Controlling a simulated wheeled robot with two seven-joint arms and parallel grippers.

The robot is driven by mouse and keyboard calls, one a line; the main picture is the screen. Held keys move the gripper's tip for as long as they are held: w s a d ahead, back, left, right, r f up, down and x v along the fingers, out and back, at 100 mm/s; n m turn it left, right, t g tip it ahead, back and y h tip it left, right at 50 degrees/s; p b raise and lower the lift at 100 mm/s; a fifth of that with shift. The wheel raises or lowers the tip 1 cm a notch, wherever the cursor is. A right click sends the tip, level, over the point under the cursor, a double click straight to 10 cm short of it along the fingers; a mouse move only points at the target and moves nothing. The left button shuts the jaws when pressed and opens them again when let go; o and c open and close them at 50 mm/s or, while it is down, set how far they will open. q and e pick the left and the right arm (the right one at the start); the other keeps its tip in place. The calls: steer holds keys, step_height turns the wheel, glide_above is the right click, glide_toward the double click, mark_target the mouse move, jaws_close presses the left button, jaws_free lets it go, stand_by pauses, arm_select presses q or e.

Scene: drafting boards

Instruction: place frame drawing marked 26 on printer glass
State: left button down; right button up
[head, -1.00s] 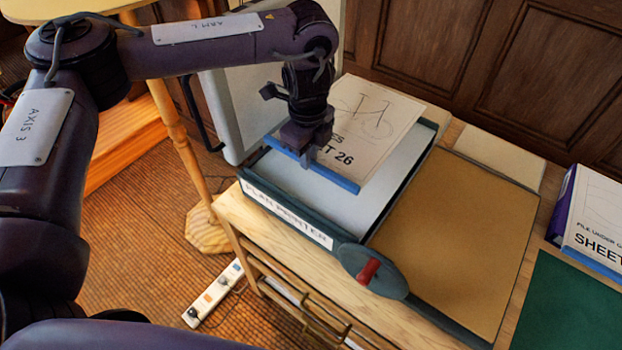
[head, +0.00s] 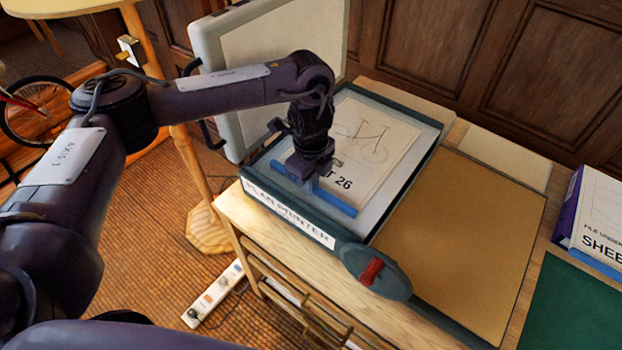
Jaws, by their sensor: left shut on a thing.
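The frame drawing (head: 372,140), a white sheet with a bicycle frame sketch and "26" showing, has a blue strip along its near edge. It lies over the glass (head: 421,142) of the plan printer (head: 290,213), inside the dark rim; I cannot tell whether it fully touches the glass. My left gripper (head: 302,172) is shut on the blue strip at the drawing's near left and hides part of the lettering. The printer's lid (head: 290,50) stands open behind. My right gripper is not in view.
A tan board (head: 465,240) lies right of the printer. Another sheet with a blue strip (head: 600,215) and a green mat (head: 575,310) are at the far right.

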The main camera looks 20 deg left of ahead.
arm_select(q)
steer(key=c, duration=1.4)
jaws_free()
steer(key=shift+f, duration=0.1)
steer(key=shift+c, duration=0.2)
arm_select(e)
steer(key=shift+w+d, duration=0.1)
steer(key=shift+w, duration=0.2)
arm_select(q)
steer(key=shift+r, duration=0.5)
step_height(320, 180, up, 11)
steer(key=p, duration=0.1)
steer(key=shift+r, duration=0.15)
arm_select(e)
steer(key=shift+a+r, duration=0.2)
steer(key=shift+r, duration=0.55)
